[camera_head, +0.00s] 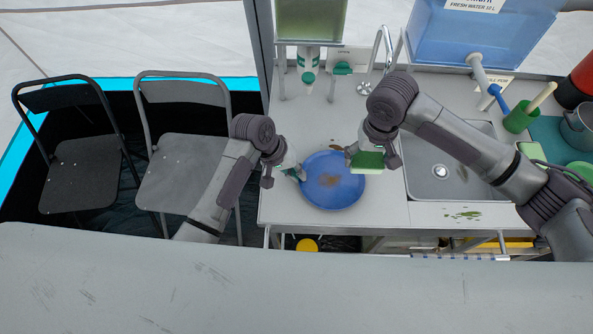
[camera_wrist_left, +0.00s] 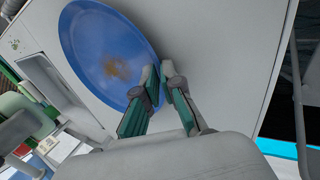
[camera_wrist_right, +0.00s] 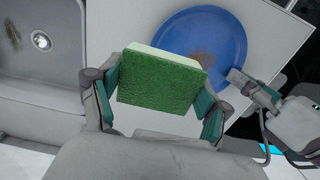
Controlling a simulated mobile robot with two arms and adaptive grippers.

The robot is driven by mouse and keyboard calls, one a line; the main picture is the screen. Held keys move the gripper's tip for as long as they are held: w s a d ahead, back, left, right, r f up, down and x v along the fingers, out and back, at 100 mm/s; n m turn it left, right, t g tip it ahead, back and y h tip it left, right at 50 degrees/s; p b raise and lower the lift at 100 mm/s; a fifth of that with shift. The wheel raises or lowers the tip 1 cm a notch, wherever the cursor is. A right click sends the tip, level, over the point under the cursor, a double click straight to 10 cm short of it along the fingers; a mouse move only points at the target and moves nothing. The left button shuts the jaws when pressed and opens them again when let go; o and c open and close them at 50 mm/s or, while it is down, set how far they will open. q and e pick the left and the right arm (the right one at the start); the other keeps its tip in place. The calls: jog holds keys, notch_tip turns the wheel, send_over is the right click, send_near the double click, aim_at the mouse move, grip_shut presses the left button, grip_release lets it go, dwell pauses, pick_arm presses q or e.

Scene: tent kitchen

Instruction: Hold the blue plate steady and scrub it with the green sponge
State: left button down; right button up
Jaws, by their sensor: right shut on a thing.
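The blue plate (camera_head: 332,193) lies on the grey counter with a brown stain near its middle. It also shows in the left wrist view (camera_wrist_left: 95,60) and the right wrist view (camera_wrist_right: 190,30). My left gripper (camera_head: 299,173) is at the plate's left rim. In the left wrist view its fingertips (camera_wrist_left: 160,72) are close together at the rim, one over the plate and one just outside; whether they pinch it is unclear. My right gripper (camera_wrist_right: 160,92) is shut on the green sponge (camera_wrist_right: 160,82), held at the plate's upper right edge (camera_head: 367,161). Contact between sponge and plate cannot be told.
A sink (camera_head: 450,170) with a faucet (camera_head: 383,45) is right of the plate. A blue water tank (camera_head: 480,35) and a green soap dispenser (camera_head: 309,60) stand behind. Two folding chairs (camera_head: 185,165) stand left of the counter.

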send_over(337, 187)
jog(key=f, duration=0.1)
jog(key=shift+w+a+f, duration=0.1)
jog(key=shift+f, duration=1.85)
jog(key=shift+w+a+f, duration=0.1)
jog(key=shift+f, duration=1.85)
jog(key=shift+w+a+f, duration=0.15)
jog(key=shift+w+a, duration=1.05)
jog(key=shift+w, duration=0.2)
jog(key=shift+c, duration=0.5)
jog(key=shift+s+d, duration=1.35)
jog(key=shift+s, duration=0.2)
notch_tip(337, 187, up, 8)
jog(key=shift+w+a, duration=0.1)
jog(key=shift+w, duration=0.05)
